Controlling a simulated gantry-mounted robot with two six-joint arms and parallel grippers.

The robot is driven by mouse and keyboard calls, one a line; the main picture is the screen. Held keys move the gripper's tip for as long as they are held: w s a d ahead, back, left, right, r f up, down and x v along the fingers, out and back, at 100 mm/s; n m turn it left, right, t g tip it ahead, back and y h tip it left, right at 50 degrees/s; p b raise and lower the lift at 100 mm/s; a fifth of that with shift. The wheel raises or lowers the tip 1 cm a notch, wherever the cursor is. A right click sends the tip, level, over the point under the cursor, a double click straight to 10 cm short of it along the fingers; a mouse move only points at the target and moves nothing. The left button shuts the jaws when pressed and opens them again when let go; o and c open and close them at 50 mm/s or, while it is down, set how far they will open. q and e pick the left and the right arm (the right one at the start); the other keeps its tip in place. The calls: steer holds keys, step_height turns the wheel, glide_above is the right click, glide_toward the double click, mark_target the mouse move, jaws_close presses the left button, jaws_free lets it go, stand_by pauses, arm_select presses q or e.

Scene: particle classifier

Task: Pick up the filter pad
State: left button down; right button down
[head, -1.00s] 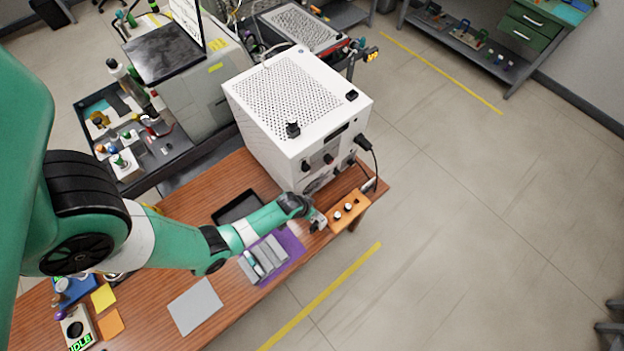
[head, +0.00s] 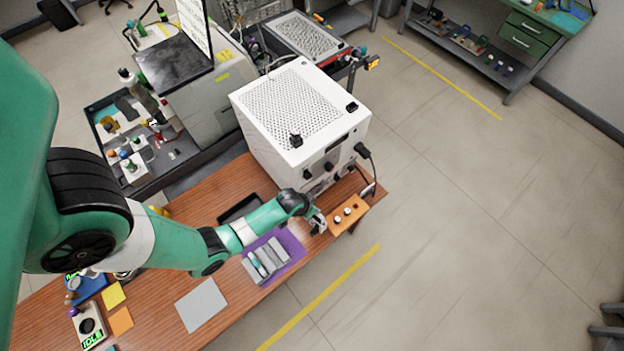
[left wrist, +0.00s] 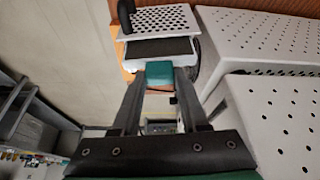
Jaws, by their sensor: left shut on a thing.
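In the head view my left gripper (head: 318,222) is at the front lower edge of the white perforated machine (head: 300,110), beside an orange block (head: 348,213). In the left wrist view my left gripper (left wrist: 160,78) has its fingertips on either side of a small teal block (left wrist: 159,67) and is shut on it. Just beyond the teal block is a dark flat pad (left wrist: 160,46) in a white frame, with a white perforated panel (left wrist: 160,20) above it. I cannot tell whether the teal block is part of the filter pad. My right gripper is not in view.
A purple mat (head: 290,244) with grey blocks lies on the wooden table (head: 262,300) beside my forearm. A grey sheet (head: 201,304) lies nearer the front. A cable plug (head: 362,150) sticks out of the machine's side.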

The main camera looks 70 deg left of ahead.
arm_select(q)
steer(key=shift+w+d+b, duration=0.55)
steer(key=shift+w+d, duration=0.05)
steer(key=shift+d, duration=0.2)
steer(key=w+d, duration=1)
steer(key=d, duration=0.2)
steer(key=shift+d+b, duration=0.3)
steer(key=shift+b, duration=0.1)
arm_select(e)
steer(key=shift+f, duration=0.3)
